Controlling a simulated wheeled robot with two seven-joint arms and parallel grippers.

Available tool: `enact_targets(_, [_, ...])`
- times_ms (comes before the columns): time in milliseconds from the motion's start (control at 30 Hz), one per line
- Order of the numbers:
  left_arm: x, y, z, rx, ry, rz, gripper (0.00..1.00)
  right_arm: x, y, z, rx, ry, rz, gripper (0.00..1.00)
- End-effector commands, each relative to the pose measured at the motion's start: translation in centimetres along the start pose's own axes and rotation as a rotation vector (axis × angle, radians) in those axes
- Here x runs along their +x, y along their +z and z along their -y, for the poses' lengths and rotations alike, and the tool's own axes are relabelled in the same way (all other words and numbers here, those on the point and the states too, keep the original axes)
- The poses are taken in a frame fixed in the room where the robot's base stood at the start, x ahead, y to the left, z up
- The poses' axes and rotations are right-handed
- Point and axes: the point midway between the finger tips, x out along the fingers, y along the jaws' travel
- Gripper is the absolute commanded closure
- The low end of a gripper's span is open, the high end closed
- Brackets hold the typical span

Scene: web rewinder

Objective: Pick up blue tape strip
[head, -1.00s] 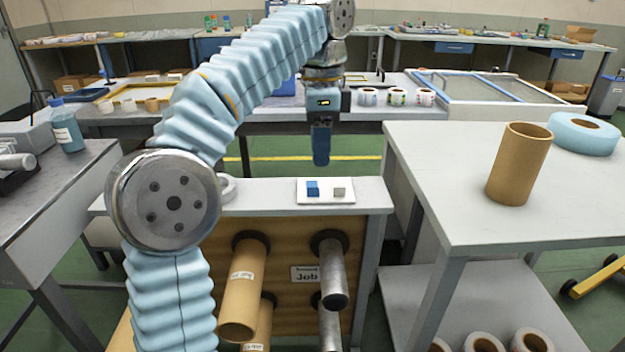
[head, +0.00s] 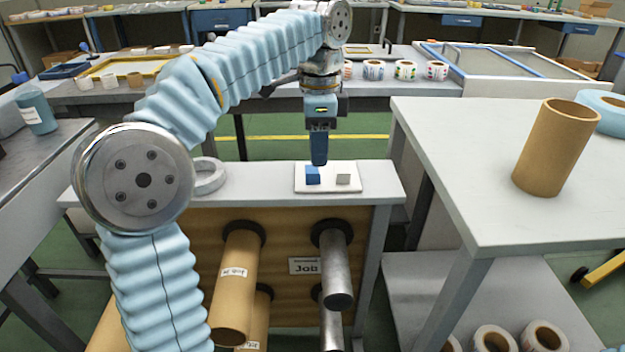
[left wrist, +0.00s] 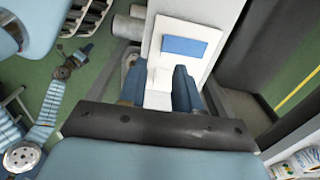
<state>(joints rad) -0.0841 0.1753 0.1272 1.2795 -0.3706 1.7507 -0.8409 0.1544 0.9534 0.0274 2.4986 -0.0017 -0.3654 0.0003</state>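The blue tape strip (head: 312,177) lies on a white plate (head: 328,190) on top of the roll stand, left of a small grey piece (head: 343,179). My left gripper (head: 319,162) points down, close above the strip and slightly behind it in the head view. In the left wrist view, the strip (left wrist: 185,46) lies flat on the plate beyond the fingertips. The two fingers of my left gripper (left wrist: 160,68) are apart, with nothing between them. The strip is not between the fingers.
A pale tape ring (head: 208,177) lies on the stand left of the plate. Cardboard and metal cores stick out from the stand's front. A grey table (head: 450,150) with a brown core (head: 555,147) stands to the right. Open green floor shows behind.

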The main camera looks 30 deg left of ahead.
Motion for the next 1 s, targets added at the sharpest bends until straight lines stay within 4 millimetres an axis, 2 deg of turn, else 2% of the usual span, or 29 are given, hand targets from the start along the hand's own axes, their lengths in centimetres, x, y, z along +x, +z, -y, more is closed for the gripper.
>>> enact_targets(300, [4.7, 0.5, 0.1, 0.0, 0.003, 0.001, 0.67, 1.2, -0.2, -0.9, 0.006, 0.006, -0.007, 1.0])
enact_targets(567, [5.0, 0.5, 0.1, 0.0, 0.001, -0.001, 0.67, 1.1, -0.3, -0.9, 0.006, 0.007, -0.008, 1.0])
enact_targets(600, [5.0, 0.5, 0.1, 0.0, 0.001, 0.0, 0.69, 1.1, -0.3, -0.9, 0.006, 0.007, -0.008, 1.0])
enact_targets(667, [5.0, 0.5, 0.1, 0.0, 0.001, 0.0, 0.78, 1.1, -0.3, -0.9, 0.006, 0.007, -0.008, 1.0])
enact_targets(800, [5.0, 0.5, 0.1, 0.0, 0.001, 0.0, 0.99, 1.1, -0.3, -0.9, 0.006, 0.007, -0.008, 1.0])
enact_targets(1000, [5.0, 0.5, 0.1, 0.0, 0.001, 0.0, 1.0, 1.1, -0.3, -0.9, 0.006, 0.007, -0.008, 1.0])
